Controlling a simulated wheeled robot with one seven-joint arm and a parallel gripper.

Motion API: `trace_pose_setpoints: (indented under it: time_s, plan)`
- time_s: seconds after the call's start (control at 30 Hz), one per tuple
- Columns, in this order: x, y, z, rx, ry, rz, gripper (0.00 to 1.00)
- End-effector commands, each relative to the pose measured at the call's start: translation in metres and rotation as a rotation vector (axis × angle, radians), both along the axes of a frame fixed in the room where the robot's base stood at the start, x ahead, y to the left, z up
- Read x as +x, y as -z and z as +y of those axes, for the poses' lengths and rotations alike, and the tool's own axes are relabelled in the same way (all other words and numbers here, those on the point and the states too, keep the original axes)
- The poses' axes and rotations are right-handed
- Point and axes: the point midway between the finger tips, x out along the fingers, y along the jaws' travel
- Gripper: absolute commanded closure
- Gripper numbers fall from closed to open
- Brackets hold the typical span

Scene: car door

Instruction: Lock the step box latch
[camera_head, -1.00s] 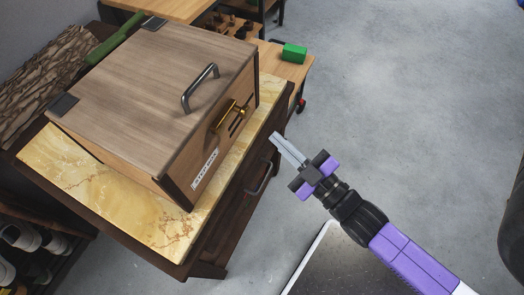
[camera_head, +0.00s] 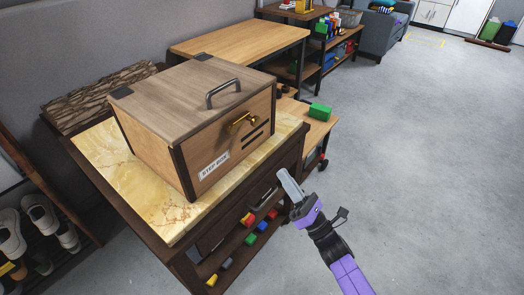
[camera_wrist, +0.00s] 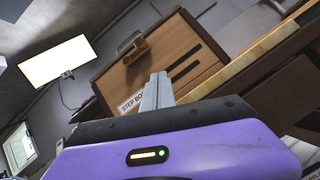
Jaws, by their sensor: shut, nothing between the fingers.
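The step box (camera_head: 205,125) is a wooden box with dark edges and a white label. It stands on the yellow marble top of a dark cabinet. Its brass latch (camera_head: 243,121) is on the upper part of the front face, below the lid's edge. The latch also shows in the wrist view (camera_wrist: 137,50), beyond my fingertips. The lid lies closed, with a grey handle (camera_head: 223,92) on top. My gripper (camera_head: 289,183) is shut and empty, in front of and below the box's right side, apart from it. It also shows in the wrist view (camera_wrist: 157,92). The latch's exact engagement is too small to tell.
The marble top (camera_head: 105,165) has a bare strip around the box. A green block (camera_head: 319,111) lies on a low wooden table to the right. Coloured blocks (camera_head: 250,239) sit on the cabinet's lower shelf. Open floor (camera_head: 430,170) lies to the right.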

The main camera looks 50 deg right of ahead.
Motion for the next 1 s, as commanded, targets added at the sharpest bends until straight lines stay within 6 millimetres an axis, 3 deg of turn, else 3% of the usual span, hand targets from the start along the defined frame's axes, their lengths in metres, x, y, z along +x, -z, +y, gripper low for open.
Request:
trace_pose_setpoints:
  time_s: [0.23,0.73,1.0]
  plan:
    - [-0.005,-0.003,0.012,-0.23,0.102,-0.009,1.0]
    - [-0.004,-0.005,0.013,-0.265,0.123,-0.007,1.0]
    - [0.023,-0.026,0.011,-0.265,0.121,-0.01,1.0]
